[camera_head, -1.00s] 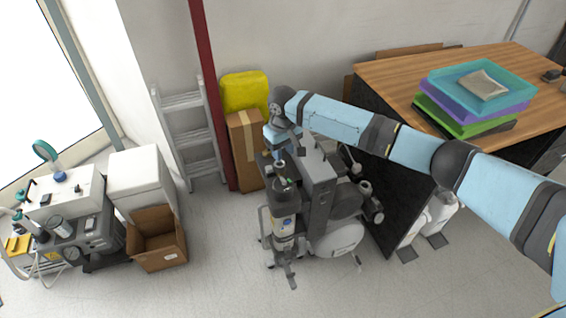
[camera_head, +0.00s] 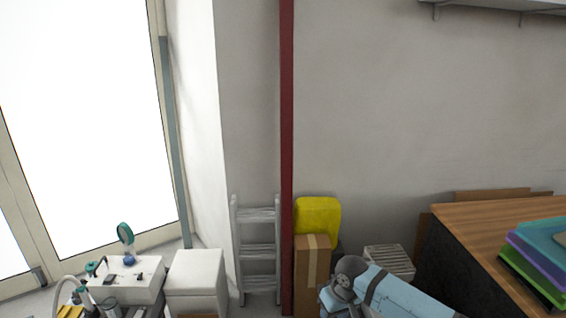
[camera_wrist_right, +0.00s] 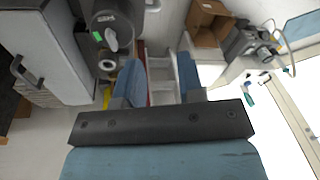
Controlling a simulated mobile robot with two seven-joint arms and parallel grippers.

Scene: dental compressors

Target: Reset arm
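Part of my right arm (camera_head: 395,292) shows at the bottom of the head view, in front of the cardboard box and wall. Its gripper is below that frame. In the right wrist view my right gripper (camera_wrist_right: 159,72) has its two blue fingers apart, with nothing between them; the ladder and red pole show in the gap behind. A dark grey compressor machine (camera_wrist_right: 112,22) with a green label is at the top, beyond the fingers. My left arm and gripper are in neither view.
A wooden-topped table (camera_head: 490,225) with stacked coloured trays (camera_head: 535,262) is at right. A ladder (camera_head: 258,250), red pole (camera_head: 287,150), yellow container (camera_head: 318,217) and tall cardboard box (camera_head: 311,262) stand by the wall. White equipment (camera_head: 128,280) is at lower left.

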